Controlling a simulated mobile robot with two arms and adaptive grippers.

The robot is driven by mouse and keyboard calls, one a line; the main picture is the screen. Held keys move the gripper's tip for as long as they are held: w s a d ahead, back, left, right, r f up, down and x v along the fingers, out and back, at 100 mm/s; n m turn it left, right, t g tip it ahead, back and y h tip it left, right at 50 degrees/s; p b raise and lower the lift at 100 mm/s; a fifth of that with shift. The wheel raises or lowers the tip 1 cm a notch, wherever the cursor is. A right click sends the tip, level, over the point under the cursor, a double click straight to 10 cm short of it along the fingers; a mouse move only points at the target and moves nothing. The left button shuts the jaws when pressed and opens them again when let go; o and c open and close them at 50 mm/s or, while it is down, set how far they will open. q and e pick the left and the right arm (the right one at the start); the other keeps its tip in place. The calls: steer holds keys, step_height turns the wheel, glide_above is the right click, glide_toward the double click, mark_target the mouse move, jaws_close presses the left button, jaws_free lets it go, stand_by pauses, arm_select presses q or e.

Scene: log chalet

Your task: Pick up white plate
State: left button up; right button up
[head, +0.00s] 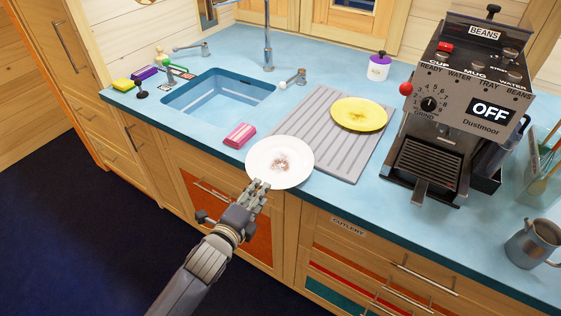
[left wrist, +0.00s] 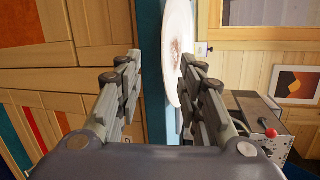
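The white plate (head: 262,160) has a reddish-brown smudge at its centre. It lies at the counter's front edge, by the left end of the grey drainboard. It also shows edge-on in the left wrist view (left wrist: 179,28), beyond the fingers. My left gripper (head: 258,188) is at the plate's near rim. In the left wrist view its two fingers (left wrist: 164,78) stand apart with nothing clasped between them. The right-hand finger overlaps the plate in that view; I cannot tell whether it touches. My right gripper is not in view.
A yellow plate (head: 359,114) lies on the grey drainboard (head: 318,126). A pink sponge (head: 239,135) is left of the white plate, with the sink (head: 218,92) behind. A coffee machine (head: 455,110) and a metal mug (head: 534,243) stand right. Drawers front the counter below.

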arm_select(q)
steer(key=x, duration=0.3)
steer(key=p+x, duration=0.1)
steer(key=shift+w+d+r, duration=0.15)
steer(key=shift+w+r, duration=0.05)
steer(key=shift+w, duration=0.05)
steer(key=shift+w+d+f, duration=0.1)
steer(key=shift+w+d, duration=0.05)
steer(key=shift+w, duration=0.25)
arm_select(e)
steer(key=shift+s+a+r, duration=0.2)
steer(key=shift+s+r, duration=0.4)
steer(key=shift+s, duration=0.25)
arm_select(q)
steer(key=shift+f, duration=0.1)
jaws_close()
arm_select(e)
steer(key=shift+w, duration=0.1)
